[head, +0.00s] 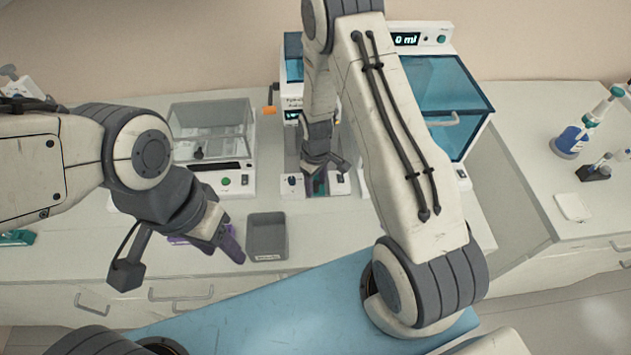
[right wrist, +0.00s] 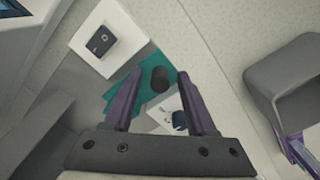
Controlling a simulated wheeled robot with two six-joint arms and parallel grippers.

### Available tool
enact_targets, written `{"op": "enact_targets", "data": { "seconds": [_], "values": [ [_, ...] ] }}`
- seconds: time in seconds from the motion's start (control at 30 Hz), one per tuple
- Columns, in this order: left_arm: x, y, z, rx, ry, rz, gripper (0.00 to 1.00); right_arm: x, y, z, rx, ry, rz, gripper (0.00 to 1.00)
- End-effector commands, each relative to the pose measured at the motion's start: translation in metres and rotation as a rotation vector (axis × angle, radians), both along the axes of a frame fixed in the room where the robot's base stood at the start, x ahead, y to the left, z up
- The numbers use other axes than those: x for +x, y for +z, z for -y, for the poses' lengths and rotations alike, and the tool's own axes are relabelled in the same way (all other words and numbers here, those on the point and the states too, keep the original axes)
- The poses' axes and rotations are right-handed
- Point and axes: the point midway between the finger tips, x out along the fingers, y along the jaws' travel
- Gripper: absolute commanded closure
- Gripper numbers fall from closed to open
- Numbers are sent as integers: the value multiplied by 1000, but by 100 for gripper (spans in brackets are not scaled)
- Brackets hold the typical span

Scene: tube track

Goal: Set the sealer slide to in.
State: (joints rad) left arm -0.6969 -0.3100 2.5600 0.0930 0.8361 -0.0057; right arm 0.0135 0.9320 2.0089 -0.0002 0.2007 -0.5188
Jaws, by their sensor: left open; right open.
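The sealer (head: 293,103) stands at the back middle of the bench, partly hidden by my right arm. In the right wrist view its slide looks like a teal plate (right wrist: 120,92) with a dark round knob (right wrist: 160,79), lying between two white blocks. Only a little teal shows in the head view. My right gripper (right wrist: 160,75) is open, pointing down over the slide, with one purple finger on each side of the knob. I cannot tell whether either finger touches it. My left gripper (head: 208,243) is open and empty, left of the grey tray.
A grey tray (head: 267,238) sits on the bench front, between my left gripper and the sealer. A clear-lidded machine (head: 210,130) stands left of the sealer, and a blue-windowed machine (head: 470,85) right of it.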

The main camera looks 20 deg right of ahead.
Motion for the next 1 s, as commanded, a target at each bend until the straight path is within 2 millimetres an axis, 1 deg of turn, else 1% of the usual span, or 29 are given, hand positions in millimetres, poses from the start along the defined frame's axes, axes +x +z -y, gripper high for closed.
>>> {"op": "enact_targets", "data": {
  "seconds": [0.13, 0.17, 0.2, 0.27, 0.3, 1.0],
  "values": [
    [0, 0, 0, 0, 0, 0, 50, 0, 0, 0, 0, 0, 0, 43],
    [0, 0, 0, 0, 0, 0, 50, 0, 0, 0, 0, 0, 0, 55],
    [0, 0, 0, 0, 0, 0, 50, 0, 0, 0, 0, 0, 0, 70],
    [0, 0, 0, 0, 0, 0, 50, 0, 0, 0, 0, 0, 0, 93],
    [0, 0, 0, 0, 0, 0, 50, 0, 0, 0, 0, 0, 0, 100],
    [0, 0, 0, 0, 0, 0, 50, 0, 1, 0, 0, 0, 0, 100]
  ]
}}
